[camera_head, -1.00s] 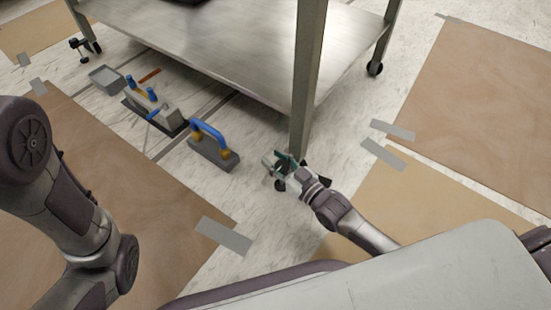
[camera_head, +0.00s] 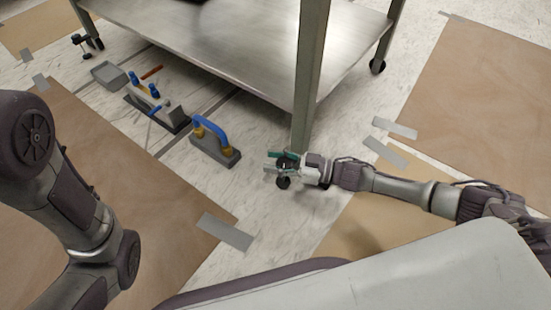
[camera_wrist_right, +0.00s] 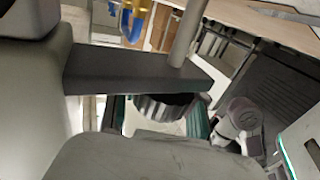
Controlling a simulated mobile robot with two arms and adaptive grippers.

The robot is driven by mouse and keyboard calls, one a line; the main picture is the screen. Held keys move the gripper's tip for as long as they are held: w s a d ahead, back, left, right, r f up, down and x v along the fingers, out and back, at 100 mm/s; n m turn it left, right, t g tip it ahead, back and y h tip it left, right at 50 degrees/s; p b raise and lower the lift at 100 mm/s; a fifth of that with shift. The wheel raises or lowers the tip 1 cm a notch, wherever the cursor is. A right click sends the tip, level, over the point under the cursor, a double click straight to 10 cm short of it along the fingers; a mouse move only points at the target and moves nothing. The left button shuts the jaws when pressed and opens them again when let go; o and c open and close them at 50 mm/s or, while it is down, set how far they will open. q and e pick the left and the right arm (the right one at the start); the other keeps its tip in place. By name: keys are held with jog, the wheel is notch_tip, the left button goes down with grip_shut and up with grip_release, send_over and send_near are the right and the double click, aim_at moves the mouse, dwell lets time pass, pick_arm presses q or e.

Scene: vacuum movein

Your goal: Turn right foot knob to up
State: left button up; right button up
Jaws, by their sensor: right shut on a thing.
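The steel table's near leg (camera_head: 309,75) ends in a dark foot with a round foot knob (camera_head: 284,164). My right gripper (camera_head: 280,162) reaches in from the right at the bottom of this leg, its green-tipped fingers around the knob. In the right wrist view the ribbed dark knob (camera_wrist_right: 163,107) sits between the green fingertips (camera_wrist_right: 158,115), under a dark grey bar (camera_wrist_right: 135,72). The gripper is shut on it. The knob's turn angle cannot be told. My left arm shows at the left, but its gripper is out of view.
Brown floor sheets (camera_head: 480,120) with grey tape (camera_head: 228,231) lie at both sides.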

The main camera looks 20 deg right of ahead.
aim_at(277, 162)
jog(key=shift+s+f+n+g+y, duration=0.15)
jog(key=shift+n+g+y, duration=0.1)
jog(key=shift+n+g, duration=0.2)
jog(key=shift+s+f+n+g+y, duration=0.1)
jog(key=shift+n+g+y, duration=0.2)
jog(key=shift+g, duration=0.25)
jog(key=shift+c, duration=0.2)
jog(key=shift+d, duration=0.1)
jog(key=o, duration=0.9)
jog(key=shift+d+r, duration=0.1)
jog(key=shift+r, duration=0.15)
jog(key=shift+r, duration=0.2)
notch_tip(277, 162, up, 9)
jog(key=shift+r, duration=0.2)
jog(key=shift+o, duration=0.2)
